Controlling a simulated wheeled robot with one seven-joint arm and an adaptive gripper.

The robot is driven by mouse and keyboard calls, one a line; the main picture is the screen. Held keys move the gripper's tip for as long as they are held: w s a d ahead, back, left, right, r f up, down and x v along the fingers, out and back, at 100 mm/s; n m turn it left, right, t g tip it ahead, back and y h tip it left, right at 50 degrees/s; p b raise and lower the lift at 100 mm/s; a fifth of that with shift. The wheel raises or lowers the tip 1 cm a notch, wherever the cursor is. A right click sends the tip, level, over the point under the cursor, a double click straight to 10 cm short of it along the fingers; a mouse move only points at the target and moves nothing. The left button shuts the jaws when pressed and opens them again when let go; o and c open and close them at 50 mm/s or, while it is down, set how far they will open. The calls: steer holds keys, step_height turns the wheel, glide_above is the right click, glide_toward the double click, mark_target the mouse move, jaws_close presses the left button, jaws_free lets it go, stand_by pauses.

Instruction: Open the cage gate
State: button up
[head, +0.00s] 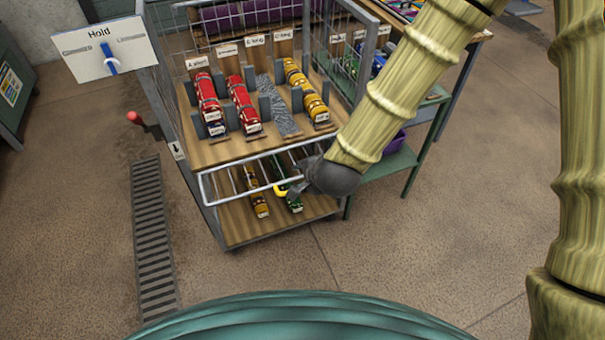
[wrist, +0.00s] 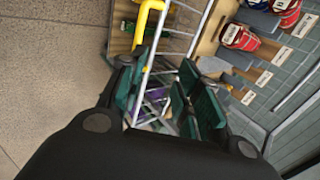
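The cage (head: 152,70) is a grey-framed wire rack with wooden shelves. A white barred gate (head: 226,169) sits low across its front, tilted outward below the upper shelf. A yellow handle (head: 281,191) is on the gate; it also shows in the wrist view (wrist: 147,22). My gripper (head: 293,187) is at the gate's right part, beside the handle. In the wrist view my gripper (wrist: 158,80) has its dark green fingers apart, with a white gate bar (wrist: 148,70) running between them. Whether the fingers touch the bar is not clear.
Red and yellow rolls (head: 243,105) lie in labelled slots on the upper shelf. More rolls (head: 257,191) lie on the lower shelf. A "Hold" sign (head: 104,48) and a red-knobbed lever (head: 136,118) are at left. A green table (head: 390,165) stands right. Floor in front is clear.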

steer(key=v, duration=0.6)
steer(key=shift+c, duration=0.2)
